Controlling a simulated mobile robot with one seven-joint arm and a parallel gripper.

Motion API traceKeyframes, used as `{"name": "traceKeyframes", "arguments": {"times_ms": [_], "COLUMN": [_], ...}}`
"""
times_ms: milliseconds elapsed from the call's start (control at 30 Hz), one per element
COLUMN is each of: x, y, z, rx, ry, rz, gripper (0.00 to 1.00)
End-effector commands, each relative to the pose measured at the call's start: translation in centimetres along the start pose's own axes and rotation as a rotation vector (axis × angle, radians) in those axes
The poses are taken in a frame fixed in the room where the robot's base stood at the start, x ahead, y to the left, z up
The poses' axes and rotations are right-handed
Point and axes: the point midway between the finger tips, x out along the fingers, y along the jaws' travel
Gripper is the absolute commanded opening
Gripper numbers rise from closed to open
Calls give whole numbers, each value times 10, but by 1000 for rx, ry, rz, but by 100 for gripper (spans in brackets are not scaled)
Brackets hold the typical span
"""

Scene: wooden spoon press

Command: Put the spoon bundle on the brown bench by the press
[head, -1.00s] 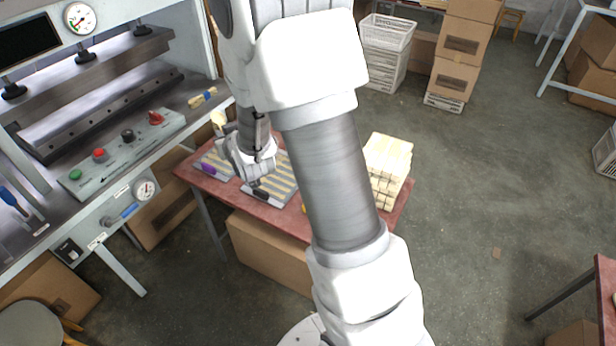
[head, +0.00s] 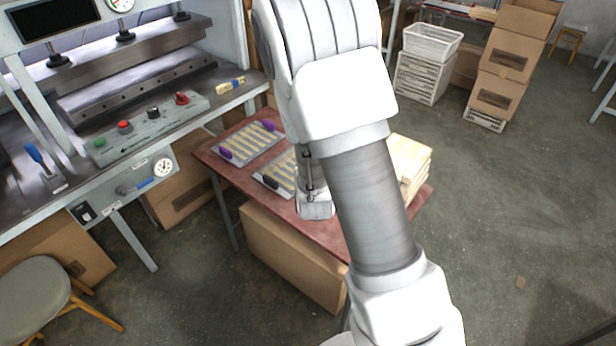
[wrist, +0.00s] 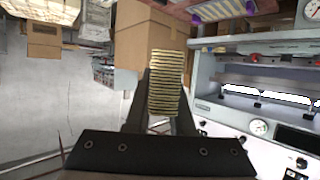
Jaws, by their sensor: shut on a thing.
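The spoon bundle (wrist: 166,82), a block of pale and dark stripes, stands between the two dark fingers of my gripper (wrist: 164,100) in the wrist view. My gripper is shut on it. In the head view my arm hides the fingers and the bundle. The reddish-brown bench (head: 330,232) stands just right of the press (head: 140,90), with my arm across its middle. In the wrist view the bench (wrist: 215,10) shows at the top, beyond the bundle, and the press (wrist: 255,95) is at the right.
A yellow bundle with a blue band (head: 231,86) lies on the press table. A stool (head: 35,290) stands at lower left.

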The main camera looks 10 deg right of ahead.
Motion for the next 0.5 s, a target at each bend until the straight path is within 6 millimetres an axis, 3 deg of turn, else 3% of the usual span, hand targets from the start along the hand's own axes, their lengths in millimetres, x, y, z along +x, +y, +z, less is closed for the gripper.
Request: {"name": "traceKeyframes", "arguments": {"times_ms": [33, 200, 400, 500], "x": [5, 0, -14, -23], "y": [1, 22, 48, 59], "z": [36, 100, 154, 172], "rx": [7, 75, 159, 197], "ry": [-4, 1, 4, 5], "rz": [37, 201, 390, 472], "gripper": [0, 0, 0, 0]}}
